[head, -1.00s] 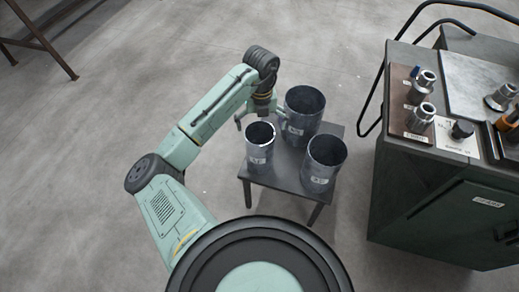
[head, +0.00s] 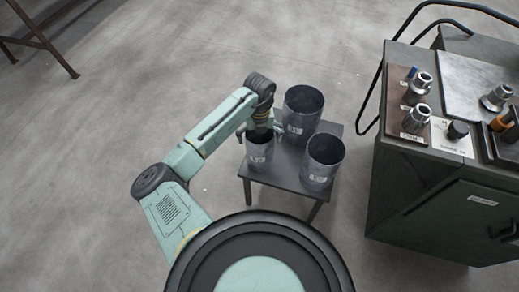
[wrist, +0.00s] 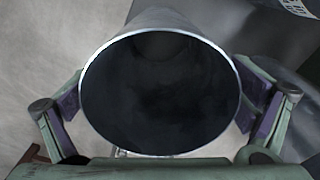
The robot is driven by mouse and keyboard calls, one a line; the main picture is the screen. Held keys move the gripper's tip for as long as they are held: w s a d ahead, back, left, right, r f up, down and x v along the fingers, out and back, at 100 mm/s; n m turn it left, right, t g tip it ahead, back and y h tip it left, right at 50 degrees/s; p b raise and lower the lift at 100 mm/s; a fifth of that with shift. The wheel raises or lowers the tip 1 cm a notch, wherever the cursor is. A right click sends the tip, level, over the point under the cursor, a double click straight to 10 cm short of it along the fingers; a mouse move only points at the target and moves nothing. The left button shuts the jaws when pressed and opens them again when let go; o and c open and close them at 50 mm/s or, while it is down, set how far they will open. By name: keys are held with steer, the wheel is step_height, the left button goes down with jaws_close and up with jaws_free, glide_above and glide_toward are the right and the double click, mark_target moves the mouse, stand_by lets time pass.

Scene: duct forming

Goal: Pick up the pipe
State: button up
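Three dark grey metal pipes stand upright on a small dark table (head: 285,178) in the head view: a left pipe (head: 260,160), a back pipe (head: 300,131) and a right pipe (head: 318,181). Each has a pale label. My gripper (head: 262,138) is down at the left pipe and hides part of its rim. In the wrist view the open mouth of that pipe (wrist: 160,95) lies between the fingers of my gripper (wrist: 160,112). The fingers are spread wide, one on each side. The fingertips are hidden, and I cannot tell whether they touch the wall.
The back pipe stands close to the right of my gripper. A dark green cabinet (head: 440,205) with a railing and several metal fittings on top stands right of the table. The floor left of the table is clear. A brown metal frame (head: 40,42) is at the top left.

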steer(key=c, duration=1.6)
steer(key=shift+c, duration=0.5)
steer(key=shift+r, duration=0.2)
